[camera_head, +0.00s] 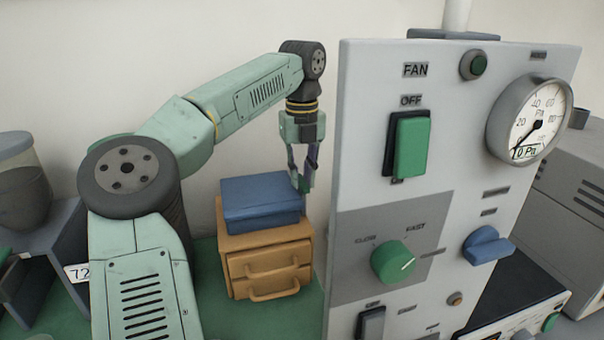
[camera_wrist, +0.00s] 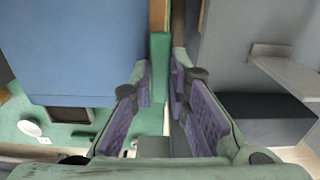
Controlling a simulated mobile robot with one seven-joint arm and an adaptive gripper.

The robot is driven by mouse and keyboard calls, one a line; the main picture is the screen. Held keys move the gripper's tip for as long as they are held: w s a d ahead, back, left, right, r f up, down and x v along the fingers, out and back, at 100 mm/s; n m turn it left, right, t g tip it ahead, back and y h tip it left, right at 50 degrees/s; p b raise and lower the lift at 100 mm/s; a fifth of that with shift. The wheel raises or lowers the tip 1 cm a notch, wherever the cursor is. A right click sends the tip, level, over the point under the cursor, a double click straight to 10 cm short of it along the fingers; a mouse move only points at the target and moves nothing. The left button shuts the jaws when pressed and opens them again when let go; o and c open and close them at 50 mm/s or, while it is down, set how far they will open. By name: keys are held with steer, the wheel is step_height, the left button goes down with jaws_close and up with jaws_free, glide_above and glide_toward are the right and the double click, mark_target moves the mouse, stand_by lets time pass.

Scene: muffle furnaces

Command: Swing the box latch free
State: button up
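A blue box (camera_head: 262,200) lies on top of an orange drawer unit (camera_head: 270,262) in the head view. Its blue top (camera_wrist: 75,45) fills the left of the wrist view. My gripper (camera_head: 301,184) points down at the box's right side. In the wrist view my gripper (camera_wrist: 161,78) has its two purple-padded fingers a narrow gap apart. A green upright bar (camera_wrist: 160,50), perhaps the latch, shows in line with that gap, beside the box's right edge. I cannot tell whether the fingers touch it. The fingers partly hide the box side in the head view.
A tall grey control panel (camera_head: 455,80) with a green switch (camera_head: 411,148), knobs and a gauge (camera_head: 528,120) stands close to the right of my gripper. A grey body with a ledge (camera_wrist: 285,70) is close on the right in the wrist view. The green table (camera_head: 210,310) is below.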

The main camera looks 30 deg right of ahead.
mark_target(302, 181)
steer(key=o, duration=0.4)
steer(key=shift+r, duration=3.75)
